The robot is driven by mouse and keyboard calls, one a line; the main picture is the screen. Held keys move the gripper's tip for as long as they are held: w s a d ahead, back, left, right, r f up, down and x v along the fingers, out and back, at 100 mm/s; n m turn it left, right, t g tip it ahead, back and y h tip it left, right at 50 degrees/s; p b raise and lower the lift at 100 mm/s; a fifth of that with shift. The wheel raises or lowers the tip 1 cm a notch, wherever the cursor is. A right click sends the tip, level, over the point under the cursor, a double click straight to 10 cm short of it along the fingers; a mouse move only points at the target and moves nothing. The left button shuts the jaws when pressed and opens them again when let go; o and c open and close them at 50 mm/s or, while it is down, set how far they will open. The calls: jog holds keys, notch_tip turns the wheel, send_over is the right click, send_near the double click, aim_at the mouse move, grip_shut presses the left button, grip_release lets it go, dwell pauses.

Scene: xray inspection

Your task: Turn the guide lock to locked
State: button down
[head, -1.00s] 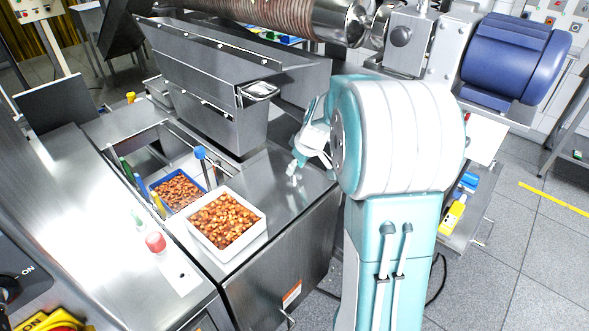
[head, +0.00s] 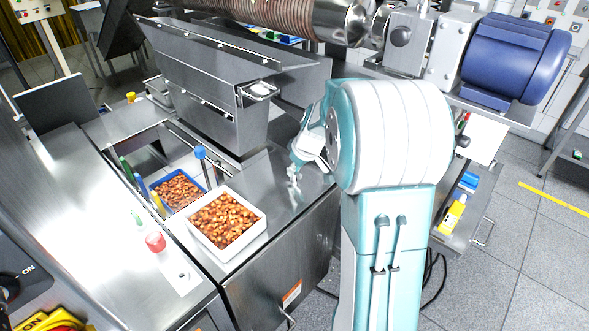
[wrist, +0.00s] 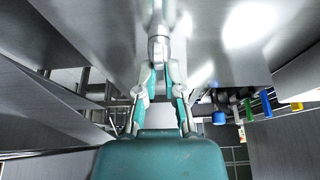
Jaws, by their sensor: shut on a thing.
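In the wrist view my gripper (wrist: 158,67) has its two fingers closed together on a small grey metal piece (wrist: 158,47) with a short shaft. This piece appears to be the guide lock; no marking on it is readable. In the head view my gripper (head: 293,170) is low over the right end of the steel counter, right of the white tray. The held piece is too small there to tell its turn position, and the fingers partly cover it.
A white tray of brown pieces (head: 226,221) stands on the counter (head: 290,205), with a blue tray (head: 153,184) behind it. A blue-topped post (head: 200,153) and a red knob (head: 155,242) stand nearby. A steel hopper (head: 215,100) rises behind my gripper.

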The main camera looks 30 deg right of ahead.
jog(key=m, duration=0.2)
jog(key=m+h, duration=0.1)
jog(key=m, duration=0.1)
jog(key=shift+a+h, duration=0.1)
jog(key=shift+h, duration=0.2)
jog(key=m+h, duration=0.1)
jog(key=m, duration=0.4)
jog(key=shift+h, duration=0.4)
jog(key=m+g+h, duration=0.1)
jog(key=m, duration=0.3)
jog(key=shift+f, duration=0.1)
jog(key=shift+m+g+h, duration=0.5)
jog(key=shift+m+g, duration=0.4)
jog(key=shift+m, duration=1.5)
jog(key=shift+a, duration=0.1)
jog(key=c, duration=0.8)
grip_release()
jog(key=shift+w, duration=0.1)
jog(key=shift+o, duration=0.2)
